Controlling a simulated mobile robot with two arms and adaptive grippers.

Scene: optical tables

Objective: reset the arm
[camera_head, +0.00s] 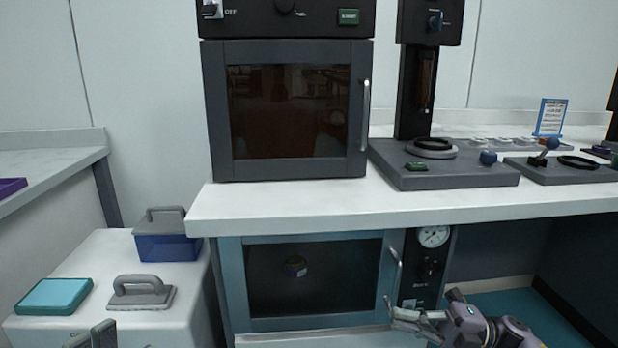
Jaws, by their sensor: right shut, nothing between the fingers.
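My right gripper (393,309) reaches in from the lower right, its light grey fingers shut with nothing between them. It is at the lower right corner of the blue-framed door of the lower chamber (235,285), just below the door's metal handle (395,265). I cannot tell whether it touches the door. Two dark grey pads at the bottom left edge look like the fingertips of my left gripper (91,338). They are mostly cut off, and how far apart they are is unclear.
A dark oven (218,120) and a grey stand base (450,180) are on the white bench (300,200). A blue box with a grey lid (165,245), a teal pad (53,296) and a grey handled block (142,295) sit on a white cabinet (100,255). Space beneath the bench at right looks open.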

